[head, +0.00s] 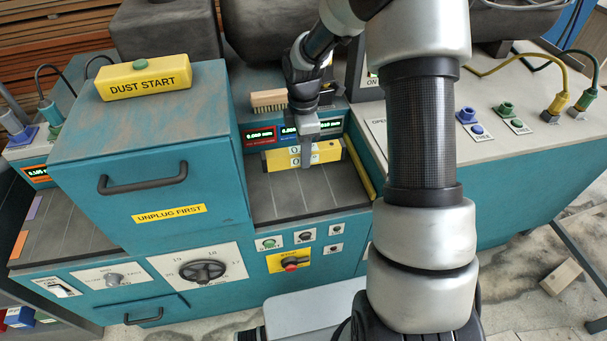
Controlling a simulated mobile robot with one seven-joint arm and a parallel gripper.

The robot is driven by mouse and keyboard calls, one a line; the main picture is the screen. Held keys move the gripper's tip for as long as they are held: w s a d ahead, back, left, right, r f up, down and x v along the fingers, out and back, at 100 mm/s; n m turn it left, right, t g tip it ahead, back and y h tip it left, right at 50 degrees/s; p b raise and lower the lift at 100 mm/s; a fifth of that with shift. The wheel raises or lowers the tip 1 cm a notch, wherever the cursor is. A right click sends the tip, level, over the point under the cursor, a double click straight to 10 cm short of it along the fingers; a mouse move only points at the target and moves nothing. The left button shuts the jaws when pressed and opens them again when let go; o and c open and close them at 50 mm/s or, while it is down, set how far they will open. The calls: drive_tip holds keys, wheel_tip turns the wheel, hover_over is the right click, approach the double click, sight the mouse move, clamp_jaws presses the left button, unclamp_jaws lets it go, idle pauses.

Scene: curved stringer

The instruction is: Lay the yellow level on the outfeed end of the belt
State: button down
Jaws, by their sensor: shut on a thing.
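The yellow level (328,152) is a short yellow bar with white, dark-marked patches, seen below the digital displays in the opening right of the teal cabinet. My gripper (306,164) reaches down in front of it from above and is shut on it. The fingers cover part of its middle. The level appears roughly horizontal, at the back of the dark grey belt (290,200). I cannot tell whether it touches the belt. The belt also shows left of the cabinet (62,238); which end is the outfeed is not marked legibly.
The teal cabinet (150,220) with a dark handle stands left of my gripper. A yellow DUST START box (145,77) sits on top of it. A wooden-backed brush (269,100) lies behind the displays. A thin yellow strip (358,168) edges the belt's right side. The belt's front is clear.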

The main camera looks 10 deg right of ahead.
sight(303, 178)
drive_tip(key=shift+f, duration=3.2)
drive_tip(key=shift+f+b, duration=0.1)
drive_tip(key=shift+b, duration=0.25)
drive_tip(key=c, duration=1.4)
unclamp_jaws()
